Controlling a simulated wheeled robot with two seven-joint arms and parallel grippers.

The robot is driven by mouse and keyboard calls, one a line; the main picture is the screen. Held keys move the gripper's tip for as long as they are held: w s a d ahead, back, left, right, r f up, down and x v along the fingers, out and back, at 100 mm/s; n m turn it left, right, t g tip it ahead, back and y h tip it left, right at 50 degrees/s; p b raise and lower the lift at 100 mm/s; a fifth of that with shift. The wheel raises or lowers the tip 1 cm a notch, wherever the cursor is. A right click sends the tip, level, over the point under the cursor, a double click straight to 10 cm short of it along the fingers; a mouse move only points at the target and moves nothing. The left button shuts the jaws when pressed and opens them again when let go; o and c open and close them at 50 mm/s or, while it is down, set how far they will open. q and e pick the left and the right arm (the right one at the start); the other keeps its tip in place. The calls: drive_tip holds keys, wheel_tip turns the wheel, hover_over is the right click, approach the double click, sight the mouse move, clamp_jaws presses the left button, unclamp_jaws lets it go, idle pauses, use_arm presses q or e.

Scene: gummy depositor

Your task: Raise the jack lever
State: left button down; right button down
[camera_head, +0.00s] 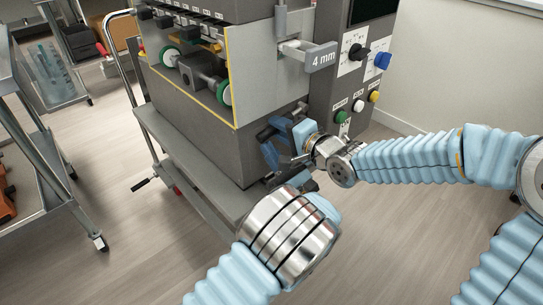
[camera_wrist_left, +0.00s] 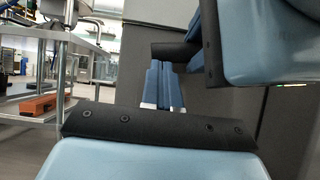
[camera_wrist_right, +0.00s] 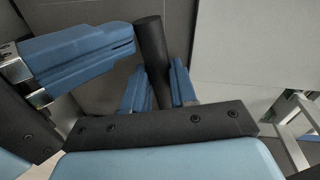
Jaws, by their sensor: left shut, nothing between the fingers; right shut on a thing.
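A dark round bar, which looks like the jack lever (camera_wrist_right: 150,42), stands slightly tilted in the right wrist view. My right gripper (camera_wrist_right: 158,84) is shut on it, with one blue finger on each side. My left gripper (camera_wrist_right: 132,42) comes in from the left in that view, its shut fingertips close beside the bar; I cannot tell whether they touch. In the left wrist view its fingers (camera_wrist_left: 165,68) are together and empty. In the head view my right gripper (camera_head: 268,145) is low at the machine's front corner, and my left gripper is mostly hidden behind its silver wrist.
A panel with coloured knobs (camera_head: 350,90) is above my right arm. A metal shelf trolley (camera_head: 35,190) stands at left. The floor between is clear.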

use_arm(q)
drive_tip(key=shift+a+r, duration=0.15)
drive_tip(key=shift+r, duration=0.2)
use_arm(e)
drive_tip(key=shift+s+d+f, duration=0.1)
drive_tip(key=shift+d+f, duration=0.1)
drive_tip(key=shift+f, duration=0.5)
drive_tip(key=c, duration=0.9)
unclamp_jaws()
use_arm(q)
drive_tip(key=shift+w, duration=0.1)
use_arm(e)
drive_tip(key=shift+r, duration=0.15)
drive_tip(key=shift+r, duration=0.1)
use_arm(q)
drive_tip(key=shift+f, duration=0.1)
